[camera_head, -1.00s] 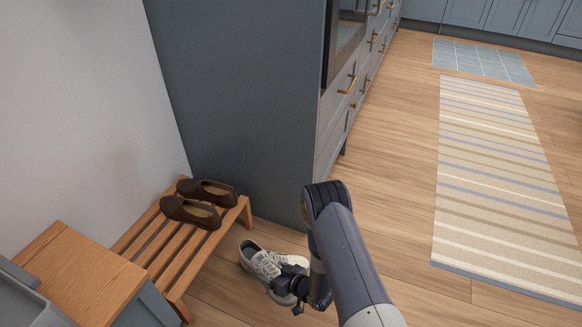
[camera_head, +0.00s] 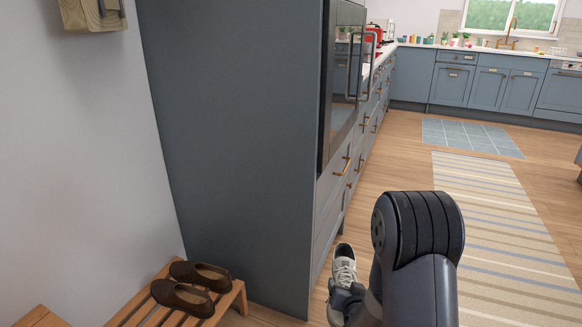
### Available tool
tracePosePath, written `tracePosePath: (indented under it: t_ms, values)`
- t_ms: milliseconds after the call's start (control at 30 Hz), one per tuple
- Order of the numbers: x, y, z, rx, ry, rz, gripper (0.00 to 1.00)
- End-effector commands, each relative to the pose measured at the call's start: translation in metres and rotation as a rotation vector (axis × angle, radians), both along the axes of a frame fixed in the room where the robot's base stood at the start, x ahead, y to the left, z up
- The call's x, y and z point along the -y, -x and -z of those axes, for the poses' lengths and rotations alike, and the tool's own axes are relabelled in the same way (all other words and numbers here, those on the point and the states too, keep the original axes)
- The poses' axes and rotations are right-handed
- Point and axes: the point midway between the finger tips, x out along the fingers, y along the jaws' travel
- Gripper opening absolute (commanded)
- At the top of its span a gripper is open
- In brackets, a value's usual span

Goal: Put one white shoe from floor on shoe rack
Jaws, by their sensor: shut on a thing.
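A white shoe (camera_head: 344,267) shows at the lower middle, to the left of my arm, with its toe part and laces visible. My gripper (camera_head: 346,300) is shut on it, and my arm hides part of the hold. The shoe appears lifted off the floor, in front of the tall cabinet's right edge. The wooden shoe rack (camera_head: 232,292) stands at the lower left, cut off by the bottom edge. A pair of brown shoes (camera_head: 192,288) sits on its far end. The rack's nearer slats are mostly out of view.
The tall blue-grey cabinet (camera_head: 230,150) rises behind the rack and between it and the kitchen. A wooden top (camera_head: 40,317) shows at the lower left corner. A striped rug (camera_head: 500,220) lies on the open floor at the right.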

Motion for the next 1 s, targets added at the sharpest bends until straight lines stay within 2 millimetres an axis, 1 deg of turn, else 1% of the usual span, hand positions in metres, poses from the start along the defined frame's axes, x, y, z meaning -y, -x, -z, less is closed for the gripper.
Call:
tracePosePath:
  t_ms: [33,367,1000]
  values:
    - [-0.002,0.002,-0.018,-0.001,0.001,-0.008,0.42]
    - [-0.003,0.016,-0.074,-0.002,0.002,-0.012,0.42]
    - [-0.003,0.045,-0.19,-0.001,0.001,-0.013,0.42]
